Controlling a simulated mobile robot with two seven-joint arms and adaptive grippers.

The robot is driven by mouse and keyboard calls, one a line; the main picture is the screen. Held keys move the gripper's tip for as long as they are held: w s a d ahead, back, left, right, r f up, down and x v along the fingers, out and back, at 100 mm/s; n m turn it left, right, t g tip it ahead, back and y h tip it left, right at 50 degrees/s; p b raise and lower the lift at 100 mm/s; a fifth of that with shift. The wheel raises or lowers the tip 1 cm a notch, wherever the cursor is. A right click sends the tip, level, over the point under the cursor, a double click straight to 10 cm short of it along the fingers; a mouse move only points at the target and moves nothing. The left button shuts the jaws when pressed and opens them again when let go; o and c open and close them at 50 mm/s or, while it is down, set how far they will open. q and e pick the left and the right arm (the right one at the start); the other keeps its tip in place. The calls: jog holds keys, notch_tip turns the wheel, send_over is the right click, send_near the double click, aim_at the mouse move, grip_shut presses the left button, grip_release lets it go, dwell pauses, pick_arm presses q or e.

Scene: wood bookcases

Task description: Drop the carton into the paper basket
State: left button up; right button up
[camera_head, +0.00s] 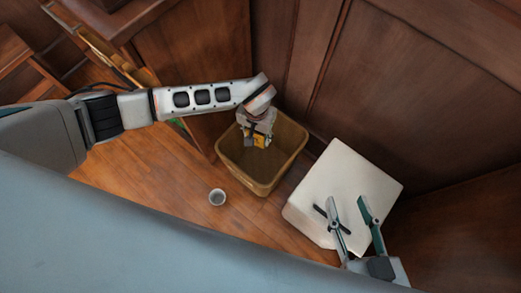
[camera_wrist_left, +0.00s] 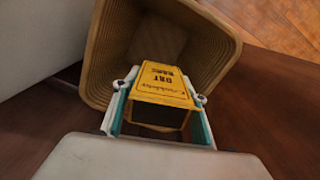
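The carton is a small yellow box with dark upside-down lettering (camera_wrist_left: 163,85). It sits between the two fingers of my left gripper (camera_wrist_left: 160,108), which looks closed on its sides. In the head view the carton (camera_head: 260,141) and my left gripper (camera_head: 256,136) are over the paper basket's opening, toward its back left. The paper basket is tan and ribbed (camera_head: 262,181); it also shows behind the carton in the left wrist view (camera_wrist_left: 218,48). Its inside is partly hidden by the gripper. My right gripper (camera_head: 348,208) is open and empty over a white block.
The white block-like object (camera_head: 350,168) stands right of the basket. Dark wood panels (camera_head: 400,75) rise behind the basket. Open floor (camera_head: 150,180) lies to the left.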

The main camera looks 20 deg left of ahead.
pick_arm(q)
jog(key=o, duration=0.4)
